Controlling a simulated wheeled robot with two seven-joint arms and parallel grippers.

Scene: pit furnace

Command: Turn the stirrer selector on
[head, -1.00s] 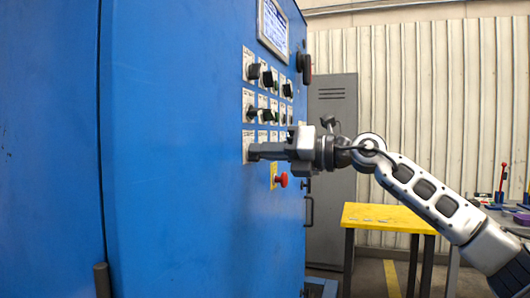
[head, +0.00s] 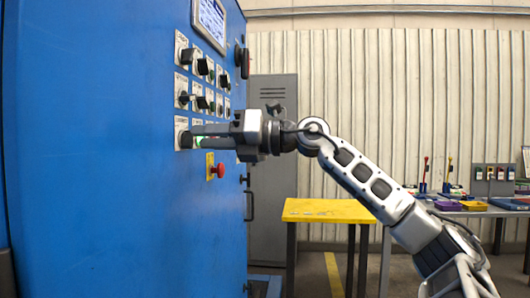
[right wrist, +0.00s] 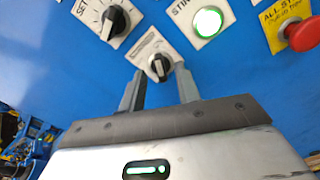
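A black selector knob (right wrist: 159,68) on a small white plate sits just beyond my right fingertips in the right wrist view; the plate's print is too small to read. My right gripper (right wrist: 159,84) is open, one finger on each side of the knob's line, with a gap to both. In the head view the bottom-left knob (head: 183,139) sits just left of the right gripper (head: 196,137). A lamp (right wrist: 208,22) with a label starting "STI" is lit green; a green glow (head: 201,141) also shows between the fingers in the head view. My left gripper is not in view.
The blue cabinet (head: 95,150) carries other knobs (head: 183,98), a screen (head: 209,20) and a red stop button (head: 218,171) below the gripper. A dial knob (right wrist: 116,20) is close by. A yellow table (head: 328,210) stands to the right.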

